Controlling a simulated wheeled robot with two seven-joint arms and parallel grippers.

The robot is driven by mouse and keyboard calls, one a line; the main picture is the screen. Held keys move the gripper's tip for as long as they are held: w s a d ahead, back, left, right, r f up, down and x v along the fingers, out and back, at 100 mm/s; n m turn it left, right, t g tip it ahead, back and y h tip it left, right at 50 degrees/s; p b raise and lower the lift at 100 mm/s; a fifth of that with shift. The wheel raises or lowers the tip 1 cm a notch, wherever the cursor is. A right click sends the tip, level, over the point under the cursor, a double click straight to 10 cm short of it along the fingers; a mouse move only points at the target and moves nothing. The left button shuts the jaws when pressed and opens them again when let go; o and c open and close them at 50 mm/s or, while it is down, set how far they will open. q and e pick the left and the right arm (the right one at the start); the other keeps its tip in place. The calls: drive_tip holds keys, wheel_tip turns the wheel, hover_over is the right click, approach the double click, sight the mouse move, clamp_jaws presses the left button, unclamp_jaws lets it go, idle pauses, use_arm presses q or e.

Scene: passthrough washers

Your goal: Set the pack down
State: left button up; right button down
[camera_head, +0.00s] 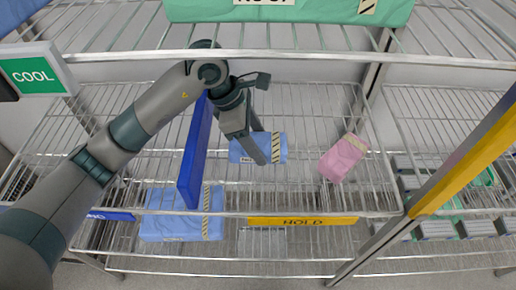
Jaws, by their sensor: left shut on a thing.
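A light blue pack (275,146) with a striped tape strip and a small label is at the middle of the wire shelf (305,190). My left gripper (262,160) reaches in from the left and is shut on this pack, its fingers covering part of it. The pack looks close to the shelf wires, but I cannot tell whether it touches them. My right gripper is not in view.
An upright blue panel (195,152) stands just left of the gripper. A pink pack (343,158) lies tilted to the right. A larger blue pack (165,214) and a yellow HOLD label (302,221) show lower down. A green pack (215,10) is overhead. A yellow-faced post (468,158) stands right.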

use_arm(q)
drive_tip(key=shift+s+f+p, duration=0.1)
drive_tip(key=shift+f+p, duration=1.05)
drive_tip(key=shift+f, duration=0.55)
drive_tip(key=shift+f, duration=0.15)
drive_tip(key=o, duration=1.3)
drive_tip(key=shift+c, duration=0.2)
